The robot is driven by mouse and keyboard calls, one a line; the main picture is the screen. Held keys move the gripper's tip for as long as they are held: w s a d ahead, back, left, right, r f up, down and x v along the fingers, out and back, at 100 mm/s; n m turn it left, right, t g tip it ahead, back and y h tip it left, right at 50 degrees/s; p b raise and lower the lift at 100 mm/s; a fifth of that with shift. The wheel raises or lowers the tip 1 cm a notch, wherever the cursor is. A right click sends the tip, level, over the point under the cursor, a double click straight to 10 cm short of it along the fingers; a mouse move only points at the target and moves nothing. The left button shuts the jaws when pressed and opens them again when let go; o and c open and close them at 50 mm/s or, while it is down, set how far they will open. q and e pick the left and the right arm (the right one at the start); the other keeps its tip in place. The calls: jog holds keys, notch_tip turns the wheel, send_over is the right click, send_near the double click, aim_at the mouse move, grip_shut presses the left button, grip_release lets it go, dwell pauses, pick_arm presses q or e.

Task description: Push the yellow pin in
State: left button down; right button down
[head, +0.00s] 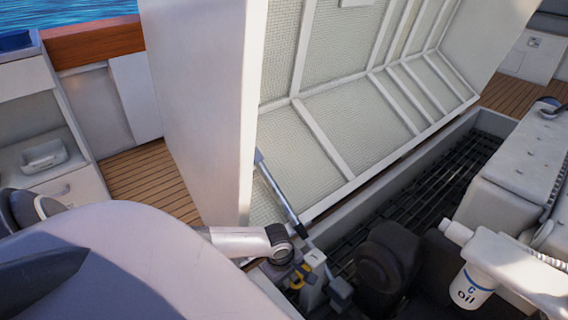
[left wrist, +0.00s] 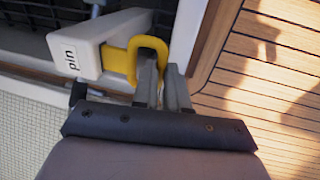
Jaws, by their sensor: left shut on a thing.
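The yellow pin (left wrist: 148,58) has a loop-shaped handle and sits at the end of a white block (left wrist: 95,45) labelled "pin" in the left wrist view. Part of its shank shows between the loop and the block. My left gripper (left wrist: 161,76) is at the loop, its fingers close together and shut on it. In the head view the yellow pin (head: 298,281) is small and partly hidden by my left gripper (head: 290,270), beside the pale block (head: 314,258) at the foot of the strut. My right gripper is not in view.
The raised white hatch (head: 340,110) stands open, with a grey strut (head: 280,195) beside it. A white oil bottle (head: 472,287) and dark engine parts (head: 385,262) lie to the right. Wooden deck (head: 150,180) lies left of the hatch.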

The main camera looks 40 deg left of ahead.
pick_arm(q)
jog(key=w+p, duration=0.2)
jog(key=w+a+r+p, duration=0.1)
jog(key=shift+w, duration=0.4)
jog(key=shift+d+f+p, duration=0.1)
jog(key=shift+p, duration=0.25)
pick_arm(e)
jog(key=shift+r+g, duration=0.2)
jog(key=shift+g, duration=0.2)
pick_arm(q)
jog(key=shift+d+f, duration=0.15)
jog(key=shift+f, duration=0.05)
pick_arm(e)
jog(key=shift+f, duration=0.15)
pick_arm(q)
jog(key=c, duration=1.4)
grip_release()
jog(key=shift+w, duration=0.1)
jog(key=shift+d+f, duration=0.1)
jog(key=shift+d, duration=0.05)
